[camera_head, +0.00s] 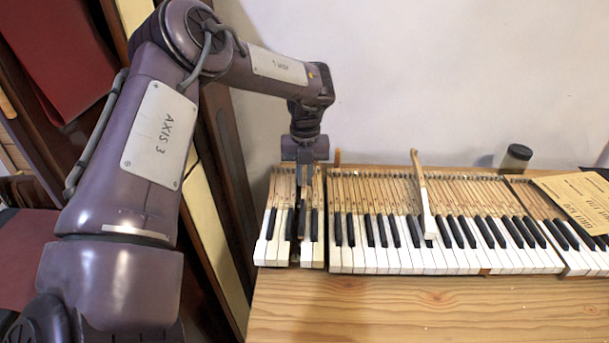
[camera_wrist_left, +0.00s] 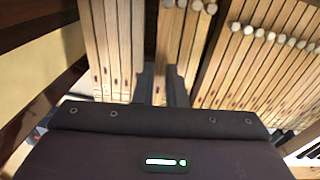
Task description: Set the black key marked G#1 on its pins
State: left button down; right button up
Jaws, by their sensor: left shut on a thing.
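My left gripper (camera_head: 304,178) points down over the rear of the left group of keys. Its two fingers are shut on a slim wooden key stick, and in the left wrist view the gripper (camera_wrist_left: 160,95) has this stick (camera_wrist_left: 160,88) between its fingers. The held key's black front (camera_head: 302,222) appears in the head view, in the gap between the white keys. I take it for the black G#1 key; no marking is legible. Whether it touches its pins is hidden. Neighbouring wooden key sticks (camera_wrist_left: 118,45) stand close on both sides. My right gripper is out of view.
The main row of keys (camera_head: 370,258) runs right across the wooden table (camera_head: 400,312). A loose white key (camera_head: 422,195) lies tilted on top of it. A dark jar (camera_head: 515,158) and a tan printed sheet (camera_head: 580,198) are at the right. The table front is clear.

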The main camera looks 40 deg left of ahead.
pick_arm(q)
jog(key=shift+s+a+f+b, duration=0.1)
jog(key=shift+s+f+b, duration=0.05)
jog(key=shift+f+b, duration=0.4)
jog(key=c, duration=1.8)
grip_release()
jog(key=shift+f, duration=0.1)
jog(key=shift+s+a, duration=0.1)
jog(key=shift+w+d+r+p, duration=0.15)
jog(key=shift+r+p, duration=0.15)
jog(key=shift+r, duration=0.15)
jog(key=shift+w+d+r+p, duration=0.1)
jog(key=shift+w+r+p, duration=0.05)
jog(key=shift+r+p, duration=0.2)
jog(key=shift+s+r, duration=0.1)
jog(key=shift+r, duration=0.25)
